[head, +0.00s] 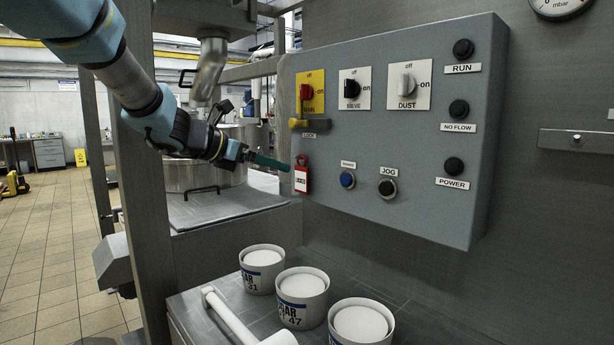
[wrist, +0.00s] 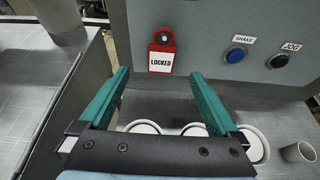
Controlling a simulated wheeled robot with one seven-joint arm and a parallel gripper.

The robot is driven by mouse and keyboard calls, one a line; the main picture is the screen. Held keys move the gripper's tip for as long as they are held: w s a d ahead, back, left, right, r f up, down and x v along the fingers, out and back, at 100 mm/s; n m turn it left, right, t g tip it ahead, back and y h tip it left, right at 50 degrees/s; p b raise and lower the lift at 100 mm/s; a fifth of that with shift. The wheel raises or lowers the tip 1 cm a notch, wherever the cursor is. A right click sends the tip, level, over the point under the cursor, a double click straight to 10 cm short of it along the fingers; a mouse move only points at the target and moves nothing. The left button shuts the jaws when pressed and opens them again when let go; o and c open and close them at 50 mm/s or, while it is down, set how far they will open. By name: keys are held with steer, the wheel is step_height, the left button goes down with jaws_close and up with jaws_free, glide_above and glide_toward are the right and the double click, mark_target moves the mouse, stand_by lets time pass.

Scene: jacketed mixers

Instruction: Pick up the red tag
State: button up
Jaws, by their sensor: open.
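The red tag (head: 301,175) hangs at the lower left of the grey control panel. It has a white label, which reads "LOCKED" in the wrist view (wrist: 161,58), and a hole at its top over a peg. My gripper (head: 287,166) is just left of the tag in the head view. In the wrist view my gripper (wrist: 160,75) has its two green fingers wide apart, with nothing between them. The tag shows beyond the fingertips, between them and nearer the left one. I see no contact.
The control panel (head: 428,200) carries a yellow lock lever (head: 309,124), switches and buttons, including a blue button (head: 347,180) right of the tag. Below stand several white tubs (head: 302,311) and a white scoop-like tool (head: 232,318) on a metal bench.

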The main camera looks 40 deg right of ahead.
mark_target(301, 176)
steer(key=p+x, duration=0.3)
steer(key=x, duration=0.5)
steer(key=shift+s+d+f, duration=0.2)
steer(key=shift+c, duration=0.3)
steer(key=c, duration=1.4)
